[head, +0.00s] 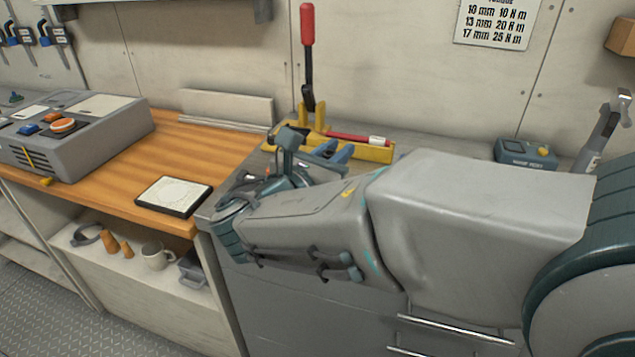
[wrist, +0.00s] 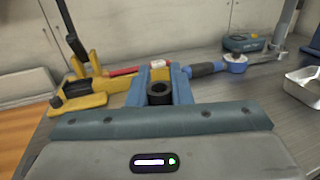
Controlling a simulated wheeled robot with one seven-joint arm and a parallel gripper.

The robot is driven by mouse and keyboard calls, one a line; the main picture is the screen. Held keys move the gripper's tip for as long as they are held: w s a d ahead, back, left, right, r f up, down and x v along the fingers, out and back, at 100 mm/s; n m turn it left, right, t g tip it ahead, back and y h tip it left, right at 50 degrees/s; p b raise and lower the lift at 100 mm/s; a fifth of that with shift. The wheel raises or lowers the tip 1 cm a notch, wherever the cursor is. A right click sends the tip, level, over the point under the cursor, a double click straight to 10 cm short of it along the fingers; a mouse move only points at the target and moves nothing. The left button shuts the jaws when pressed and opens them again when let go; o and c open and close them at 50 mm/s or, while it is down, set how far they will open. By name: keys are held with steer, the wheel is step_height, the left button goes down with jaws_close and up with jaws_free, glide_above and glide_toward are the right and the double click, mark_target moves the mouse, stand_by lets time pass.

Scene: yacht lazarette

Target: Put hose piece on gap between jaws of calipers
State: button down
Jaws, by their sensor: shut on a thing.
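My gripper (wrist: 160,82) points forward over the grey worktop, and its two blue fingers show in the wrist view. It is shut on a short black hose piece (wrist: 160,97), whose open round end faces the camera. In the head view the blue fingers (head: 332,152) show beyond my arm, in front of the yellow tool. The hose piece cannot be made out there. I cannot clearly make out the calipers or their jaws in either view; my arm and gripper hide part of the worktop.
A yellow lever tool (wrist: 85,103) with a red-topped lever stands at the back. A blue-handled tool with a round part (wrist: 236,63) lies right of my fingers. A teal box (head: 526,153) is near the wall, and a metal tray (wrist: 304,80) is at right.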

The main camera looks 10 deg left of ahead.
steer(key=a+f, duration=0.1)
steer(key=f, duration=0.1)
steer(key=a+f+b, duration=0.1)
steer(key=f, duration=0.1)
steer(key=a+f, duration=0.1)
steer(key=f, duration=0.1)
steer(key=shift+w, duration=0.1)
steer(key=shift+r, duration=0.1)
steer(key=c, duration=1.3)
jaws_free()
steer(key=shift+b, duration=0.3)
steer(key=p+v, duration=0.1)
steer(key=v, duration=1.1)
